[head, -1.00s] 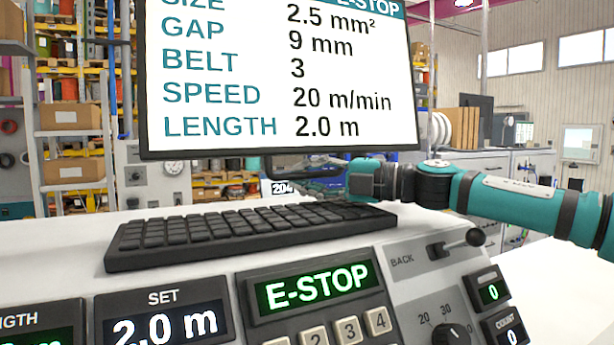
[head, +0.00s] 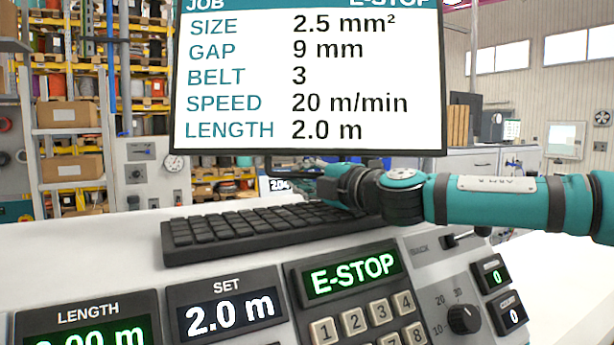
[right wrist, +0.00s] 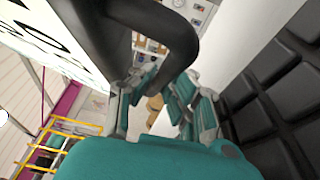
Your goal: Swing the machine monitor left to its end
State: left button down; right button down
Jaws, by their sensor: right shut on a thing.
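The machine monitor (head: 308,85) fills the upper middle of the head view, its white screen showing job data. My right gripper (head: 318,178) is below the monitor's lower edge, above the back of the keyboard. In the head view the grip itself is mostly hidden behind the gripper and the monitor's edge. My left gripper is not in view.
A black keyboard (head: 265,231) lies on the white console just under my right gripper. A control panel with an E-STOP display (head: 351,277), keypad and lever (head: 465,238) is in front. Shelves with boxes (head: 68,115) stand behind at left.

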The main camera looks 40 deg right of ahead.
jog(key=shift+w+a+r+m+h, duration=0.2)
jog(key=shift+w+r+m+h, duration=0.15)
jog(key=shift+h, duration=0.45)
jog(key=shift+s, duration=0.1)
jog(key=c, duration=1.6)
grip_release()
jog(key=shift+f, duration=0.1)
jog(key=s, duration=0.8)
jog(key=s+a, duration=0.1)
jog(key=s, duration=0.3)
jog(key=shift+f, duration=0.15)
